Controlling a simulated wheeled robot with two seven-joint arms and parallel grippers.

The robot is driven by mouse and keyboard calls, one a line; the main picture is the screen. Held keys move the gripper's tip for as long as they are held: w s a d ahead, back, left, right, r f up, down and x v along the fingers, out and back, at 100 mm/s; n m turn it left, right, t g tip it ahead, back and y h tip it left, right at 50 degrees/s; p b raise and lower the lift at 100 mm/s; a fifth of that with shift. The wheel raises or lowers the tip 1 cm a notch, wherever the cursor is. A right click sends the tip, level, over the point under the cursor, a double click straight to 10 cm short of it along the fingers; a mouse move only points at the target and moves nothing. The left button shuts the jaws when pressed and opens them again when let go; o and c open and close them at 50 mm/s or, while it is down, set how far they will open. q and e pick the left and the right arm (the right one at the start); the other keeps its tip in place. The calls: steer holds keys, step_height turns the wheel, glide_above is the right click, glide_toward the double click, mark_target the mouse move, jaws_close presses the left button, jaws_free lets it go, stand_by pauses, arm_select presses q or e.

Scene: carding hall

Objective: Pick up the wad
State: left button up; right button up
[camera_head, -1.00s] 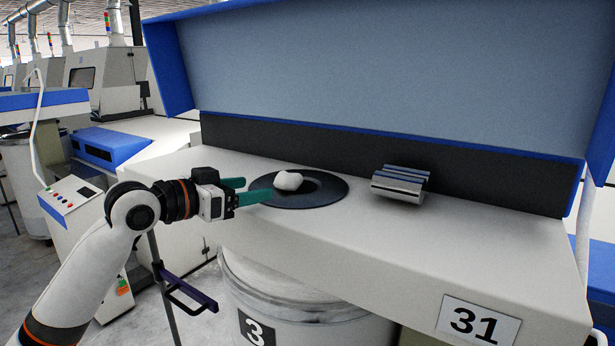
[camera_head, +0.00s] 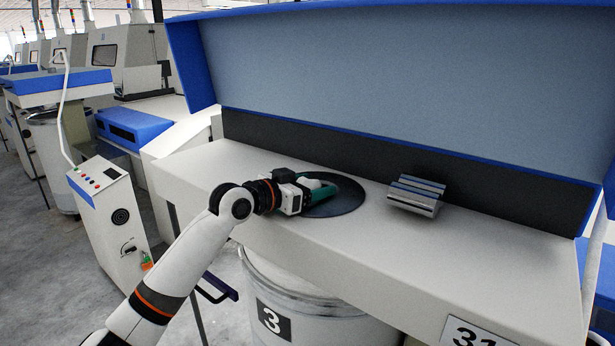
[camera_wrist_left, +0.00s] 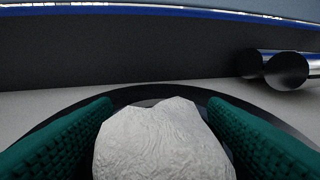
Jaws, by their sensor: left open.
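The white, crumpled wad (camera_wrist_left: 160,145) sits between the two green fingers of my left gripper (camera_wrist_left: 162,140) in the left wrist view. The fingers are open, one on each side of it; a gap shows at the upper right, and contact lower down is hard to tell. In the head view my left gripper (camera_head: 322,191) is low over the dark round plate (camera_head: 345,199), and the wad (camera_head: 313,183) is mostly hidden by the gripper. The plate's dark rim (camera_wrist_left: 130,93) also shows behind the wad in the wrist view. My right gripper is not in view.
A shiny metal roller piece (camera_head: 416,196) lies on the white bench (camera_head: 290,235) to the right of the plate; it also shows in the wrist view (camera_wrist_left: 285,68). A dark back wall with a raised blue-edged cover (camera_head: 400,80) stands behind. A can marked 3 (camera_head: 315,315) stands below.

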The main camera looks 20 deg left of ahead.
arm_select(q)
steer(key=shift+w+d, duration=0.25)
steer(key=shift+w, duration=0.05)
steer(key=shift+w+f, duration=0.1)
steer(key=shift+f, duration=0.05)
steer(key=c, duration=1)
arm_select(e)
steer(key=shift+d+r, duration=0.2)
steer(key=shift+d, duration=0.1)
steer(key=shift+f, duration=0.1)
